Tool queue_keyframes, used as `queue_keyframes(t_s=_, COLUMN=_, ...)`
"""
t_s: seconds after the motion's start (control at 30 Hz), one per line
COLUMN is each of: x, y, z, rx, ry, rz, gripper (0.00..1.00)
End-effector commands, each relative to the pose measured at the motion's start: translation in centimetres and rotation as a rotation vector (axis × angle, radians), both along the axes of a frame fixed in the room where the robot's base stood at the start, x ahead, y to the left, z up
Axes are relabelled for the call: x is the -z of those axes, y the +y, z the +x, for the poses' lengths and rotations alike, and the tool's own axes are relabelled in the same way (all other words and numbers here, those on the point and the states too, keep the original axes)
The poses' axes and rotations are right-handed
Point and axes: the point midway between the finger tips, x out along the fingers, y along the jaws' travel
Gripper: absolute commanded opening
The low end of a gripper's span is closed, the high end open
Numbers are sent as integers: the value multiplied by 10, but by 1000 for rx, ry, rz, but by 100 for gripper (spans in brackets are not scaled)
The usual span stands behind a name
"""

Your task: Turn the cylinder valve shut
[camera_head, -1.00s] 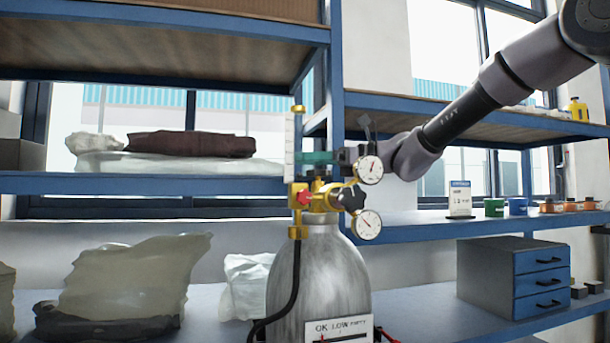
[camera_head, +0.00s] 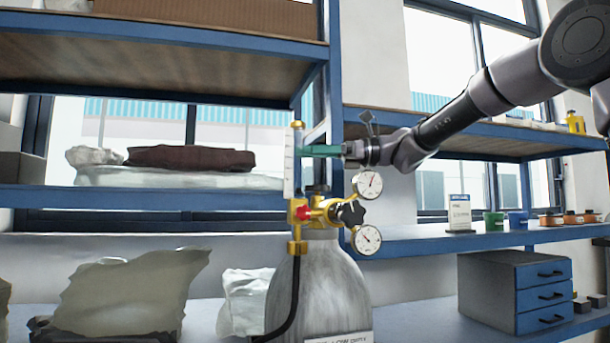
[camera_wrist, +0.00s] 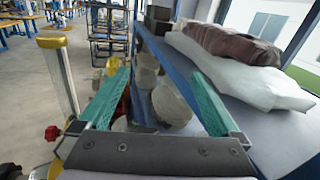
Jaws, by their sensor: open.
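The grey gas cylinder (camera_head: 320,285) stands upright with a brass regulator (camera_head: 320,211) at its neck. A small dark piece, apparently the valve top (camera_head: 317,188), shows just above the brass. A black knob (camera_head: 350,213) and a red knob (camera_head: 303,213) sit on the regulator; the red one also shows in the wrist view (camera_wrist: 52,132). My gripper (camera_head: 308,151) is above the valve top, apart from it, with its teal fingers pointing left. In the wrist view my gripper (camera_wrist: 157,72) is open, with nothing held between the fingers. The valve is not clear there.
A clear flow tube (camera_head: 293,168) stands close by the fingertips. Two round gauges (camera_head: 367,184) (camera_head: 367,239) face outward at right. A blue shelf post (camera_head: 333,90) is behind. Sacks (camera_head: 190,158) lie on the left shelf. A drawer unit (camera_head: 515,290) stands at right.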

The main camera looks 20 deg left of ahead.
Motion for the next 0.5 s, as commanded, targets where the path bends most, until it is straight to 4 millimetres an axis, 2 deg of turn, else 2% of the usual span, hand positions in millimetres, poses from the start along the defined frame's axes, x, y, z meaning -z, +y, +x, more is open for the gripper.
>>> queue_keyframes(t_s=0.2, x=42, y=-32, z=19, rx=-335, ry=-54, rz=-9, gripper=99)
queue_keyframes(t_s=0.3, x=58, y=-47, z=29, rx=-446, ry=-35, rz=-16, gripper=99)
queue_keyframes(t_s=0.5, x=79, y=-65, z=49, rx=-570, ry=35, rz=-30, gripper=99)
